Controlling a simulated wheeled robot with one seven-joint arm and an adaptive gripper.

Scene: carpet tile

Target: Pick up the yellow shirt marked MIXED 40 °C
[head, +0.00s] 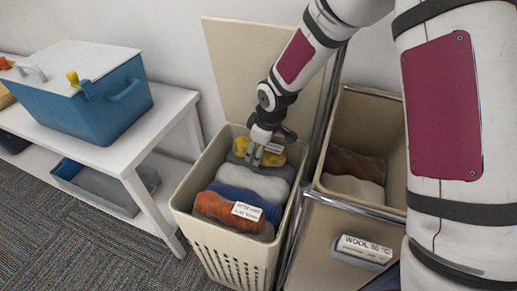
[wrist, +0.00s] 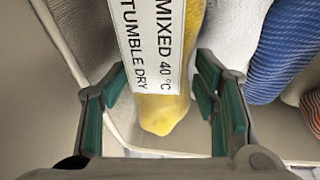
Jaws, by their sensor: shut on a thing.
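The yellow shirt (head: 271,158) is at the back of the beige laundry basket (head: 236,248), in the head view. In the wrist view the yellow shirt (wrist: 163,118) carries a white label (wrist: 160,50) reading "MIXED 40 °C" and "TUMBLE DRY". My gripper (head: 255,157) reaches down into the basket from above. Part of the shirt is hidden by my gripper in the head view.
Grey, white, blue-striped and orange (head: 225,212) clothes lie in the same basket. A second bin (head: 382,115) to the right holds brown and cream clothes. A white bench (head: 165,125) with a blue box (head: 95,95) stands left. Carpet (head: 60,235) is clear at lower left.

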